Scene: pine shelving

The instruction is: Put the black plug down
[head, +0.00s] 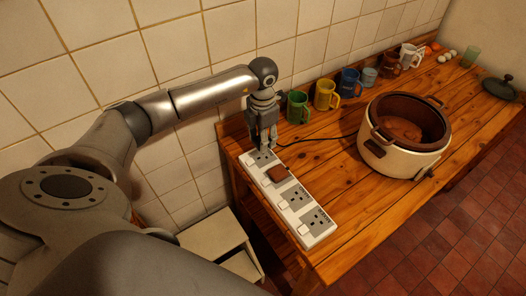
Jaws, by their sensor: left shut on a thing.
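My left gripper (264,138) is shut on the black plug (275,144), right above the far end of the white power strip (296,199). The fingers hide most of the plug, and I cannot tell whether it touches the strip. Its black cable (322,139) runs right across the table to the cream rice cooker (388,158), which stands open with a brown inside. The strip lies along the table's left end, with several sockets and a brown square piece (277,174) on it. My right gripper is not in view.
Behind the cable stand a green mug (298,107), a yellow mug (325,95), a blue mug (349,83) and more cups along the tiled wall. A dark lid (499,88) lies far right. The wooden table (345,204) is bare between strip and cooker. A pale stool (216,237) stands below left.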

